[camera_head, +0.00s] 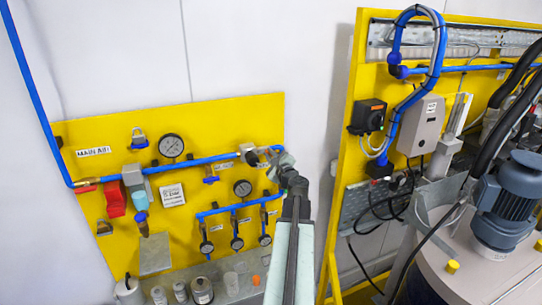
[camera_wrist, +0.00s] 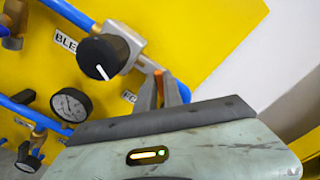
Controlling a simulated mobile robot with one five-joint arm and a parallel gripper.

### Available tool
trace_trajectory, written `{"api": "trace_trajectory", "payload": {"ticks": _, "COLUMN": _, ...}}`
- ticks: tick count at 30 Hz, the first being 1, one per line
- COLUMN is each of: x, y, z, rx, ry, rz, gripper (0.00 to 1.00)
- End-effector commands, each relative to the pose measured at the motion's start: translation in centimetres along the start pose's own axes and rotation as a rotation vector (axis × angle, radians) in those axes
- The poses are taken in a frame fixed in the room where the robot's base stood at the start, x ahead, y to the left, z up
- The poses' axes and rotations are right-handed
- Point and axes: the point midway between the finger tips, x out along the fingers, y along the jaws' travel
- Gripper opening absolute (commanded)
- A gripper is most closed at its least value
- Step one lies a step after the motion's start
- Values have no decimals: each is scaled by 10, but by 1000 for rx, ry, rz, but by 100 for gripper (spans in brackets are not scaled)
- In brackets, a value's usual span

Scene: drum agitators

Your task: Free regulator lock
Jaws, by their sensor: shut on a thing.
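My gripper (camera_wrist: 168,88) is at the right end of the blue pipe, beside a silver regulator body (camera_wrist: 122,40) with a round black knob (camera_wrist: 100,58) marked by a white line. A narrow orange piece (camera_wrist: 159,82) shows between the dark fingers, and the jaws are shut on it. The fingers hide most of it, so I cannot tell its full shape or how it joins the regulator. In the head view, my gripper (camera_head: 279,162) covers the end of the pipe, just right of the silver regulator body (camera_head: 247,150).
In the wrist view, a gauge (camera_wrist: 71,105) sits left of my gripper. A yellow frame (camera_head: 345,170) and a motor (camera_head: 508,205) stand right. Bare wall lies between.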

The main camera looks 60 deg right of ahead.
Motion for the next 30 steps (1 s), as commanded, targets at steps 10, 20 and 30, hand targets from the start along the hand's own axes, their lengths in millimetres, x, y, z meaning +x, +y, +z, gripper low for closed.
{"api": "trace_trajectory", "payload": {"ticks": 10, "x": -1, "y": 2, "z": -1, "rx": -326, "ry": 2, "rz": 1, "gripper": 0}}
{"api": "trace_trajectory", "payload": {"ticks": 20, "x": -1, "y": 3, "z": -2, "rx": -575, "ry": 2, "rz": 1, "gripper": 0}}
{"api": "trace_trajectory", "payload": {"ticks": 30, "x": -1, "y": 4, "z": -2, "rx": -703, "ry": 2, "rz": 2, "gripper": 0}}
